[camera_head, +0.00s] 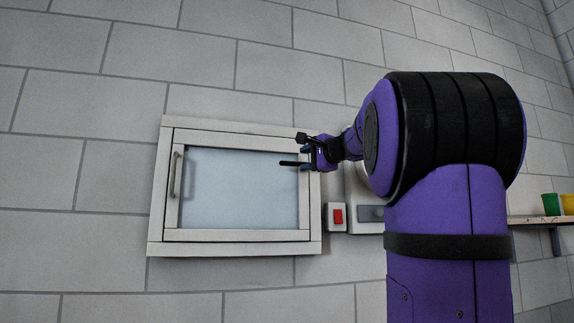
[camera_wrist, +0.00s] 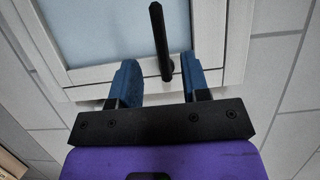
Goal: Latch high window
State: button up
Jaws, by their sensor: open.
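The window (camera_head: 240,190) is set high in the block wall. It has a white frame and a pale pane, and its sash looks seated in the frame. A black latch lever (camera_head: 289,163) is at its right side, pointing left over the pane. In the wrist view the lever (camera_wrist: 160,40) stands out between my two blue fingers, closer to the right one. My gripper (camera_head: 307,158) is open at the window's right edge, around the lever and not clamped on it. Contact with either finger cannot be told. My gripper also shows in the wrist view (camera_wrist: 159,72).
A grey handle (camera_head: 176,174) is on the window's left side. A white box with a red switch (camera_head: 338,217) is right of the window. A shelf (camera_head: 540,219) with a green cup (camera_head: 551,204) and a yellow cup (camera_head: 568,203) is at far right.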

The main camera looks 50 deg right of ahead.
aim_at(292, 163)
jog(key=w, duration=0.2)
jog(key=w+d, duration=0.1)
jog(key=w, duration=0.5)
jog(key=shift+d, duration=0.15)
jog(key=shift+c, duration=0.4)
grip_shut()
